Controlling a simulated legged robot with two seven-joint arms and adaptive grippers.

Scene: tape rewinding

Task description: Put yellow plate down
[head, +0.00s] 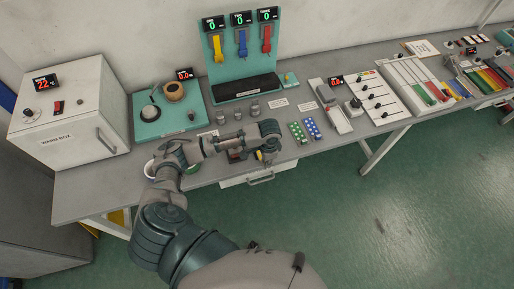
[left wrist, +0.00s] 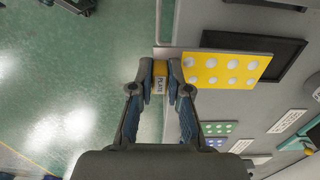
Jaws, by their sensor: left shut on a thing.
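The yellow plate (left wrist: 228,68) carries rows of white dots and shows in the left wrist view, right of the fingers. Its yellow handle end, with a white "PLATE" label, is between the fingertips of my left gripper (left wrist: 160,76). The gripper is shut on this handle. The plate partly overlaps a black rectangular tray or recess (left wrist: 291,58); I cannot tell whether it touches it. In the head view my left gripper (head: 264,155) is at the front edge of the bench, above a drawer, and my arm hides most of the plate. My right gripper is not in view.
A green dotted plate (head: 297,132) and a blue dotted plate (head: 311,128) lie right of my gripper. Several grey cylinders (head: 238,113) stand behind it. A white box (head: 75,120) stands at left. The green floor (left wrist: 60,75) is clear before the bench.

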